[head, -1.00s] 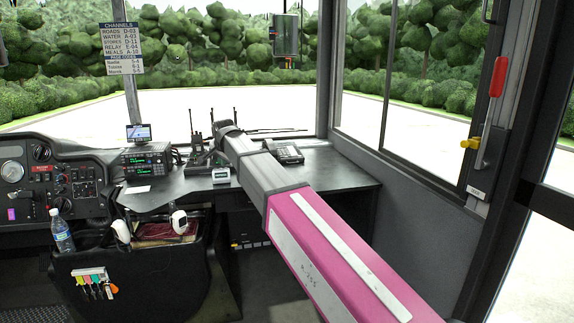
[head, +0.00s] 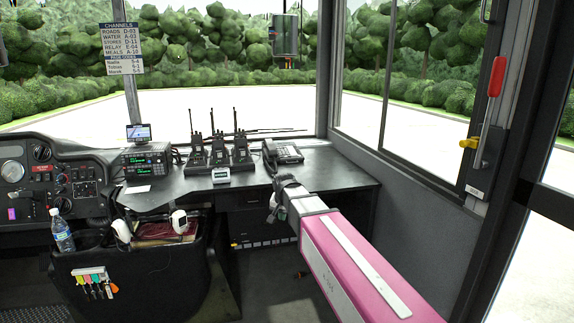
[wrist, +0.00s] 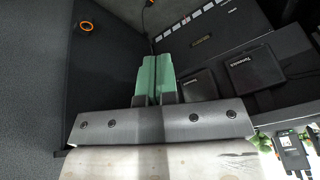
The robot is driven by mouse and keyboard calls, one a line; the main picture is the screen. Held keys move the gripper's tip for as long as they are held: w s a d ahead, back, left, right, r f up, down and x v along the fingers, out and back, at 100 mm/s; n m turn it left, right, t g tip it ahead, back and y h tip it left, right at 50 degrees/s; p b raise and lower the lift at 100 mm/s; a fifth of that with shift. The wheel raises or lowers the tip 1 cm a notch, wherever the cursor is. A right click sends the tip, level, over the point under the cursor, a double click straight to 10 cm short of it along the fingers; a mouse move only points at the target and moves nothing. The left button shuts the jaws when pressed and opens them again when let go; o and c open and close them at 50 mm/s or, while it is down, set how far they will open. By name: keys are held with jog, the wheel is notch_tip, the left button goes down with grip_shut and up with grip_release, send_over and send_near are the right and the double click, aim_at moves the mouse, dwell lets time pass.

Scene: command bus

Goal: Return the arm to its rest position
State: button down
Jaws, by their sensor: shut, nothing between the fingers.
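My arm (head: 355,265) reaches in from the lower right, with its pink link low and its wrist in front of the desk's right part. My gripper (wrist: 154,62) is shut and empty, its two green fingertips side by side in the wrist view. In the head view the gripper (head: 273,212) is small and dark, hanging below desk-top height in front of the desk. The fingers point down past the desk front, and I cannot tell the exact gap to it.
A bin-like console with a bottle (head: 62,232) stands left.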

jog(key=s+d+f+n+g, duration=0.1)
jog(key=s+d+f+g, duration=0.1)
jog(key=s+d+f, duration=0.6)
jog(key=s+d+f+n+g, duration=0.1)
jog(key=s+d+f+g, duration=0.1)
jog(key=s+d+f, duration=0.6)
jog(key=s+d, duration=0.3)
jog(key=d, duration=0.1)
jog(key=shift+s+d+f+n, duration=0.2)
jog(key=shift+s+d+n, duration=0.05)
jog(key=shift+d+n, duration=0.15)
